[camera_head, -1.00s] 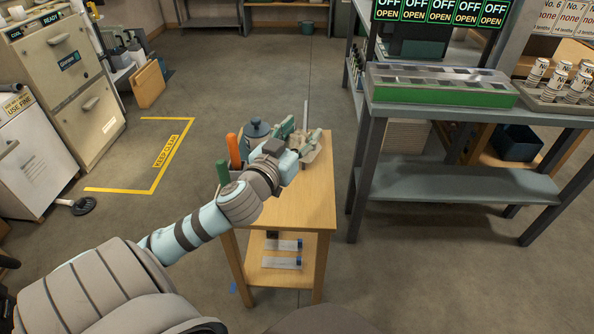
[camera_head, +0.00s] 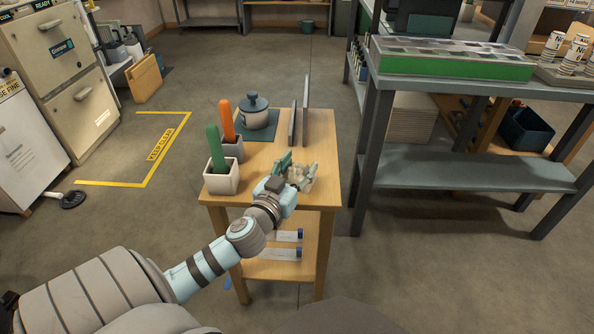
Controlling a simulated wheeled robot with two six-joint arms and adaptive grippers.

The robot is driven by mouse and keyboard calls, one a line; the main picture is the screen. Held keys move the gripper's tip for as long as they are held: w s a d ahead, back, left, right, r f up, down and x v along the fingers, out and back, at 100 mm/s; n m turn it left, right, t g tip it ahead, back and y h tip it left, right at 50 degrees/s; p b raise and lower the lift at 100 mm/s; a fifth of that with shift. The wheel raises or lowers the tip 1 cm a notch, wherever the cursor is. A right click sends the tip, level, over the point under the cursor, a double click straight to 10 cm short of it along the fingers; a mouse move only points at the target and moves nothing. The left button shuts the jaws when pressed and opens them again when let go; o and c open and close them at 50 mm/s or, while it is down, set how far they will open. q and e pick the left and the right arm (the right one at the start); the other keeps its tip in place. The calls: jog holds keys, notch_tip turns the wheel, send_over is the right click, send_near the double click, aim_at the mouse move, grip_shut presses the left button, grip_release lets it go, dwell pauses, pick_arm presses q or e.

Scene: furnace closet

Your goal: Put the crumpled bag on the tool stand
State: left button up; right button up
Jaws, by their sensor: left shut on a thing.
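The tool stand (camera_head: 322,146) is a small wooden table with a lower shelf, in the middle of the head view. My left gripper (camera_head: 289,171) reaches in over its front right part and is shut on the crumpled bag. The crumpled bag (camera_head: 304,177) is a small beige, creased thing at the fingertips, partly hidden by them. It is over the stand's top near the front edge; I cannot tell whether it touches the wood. My right gripper is not in view.
On the stand are a green handle in a pot (camera_head: 219,180), an orange handle in a pot (camera_head: 229,148), a lidded jar (camera_head: 254,113) on a dark mat, and upright thin panels (camera_head: 304,115) at the back. A grey metal workbench (camera_head: 440,170) stands close at the right.

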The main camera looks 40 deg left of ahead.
pick_arm(q)
jog(key=o, duration=0.9)
jog(key=v, duration=1.2)
jog(key=shift+p, duration=0.35)
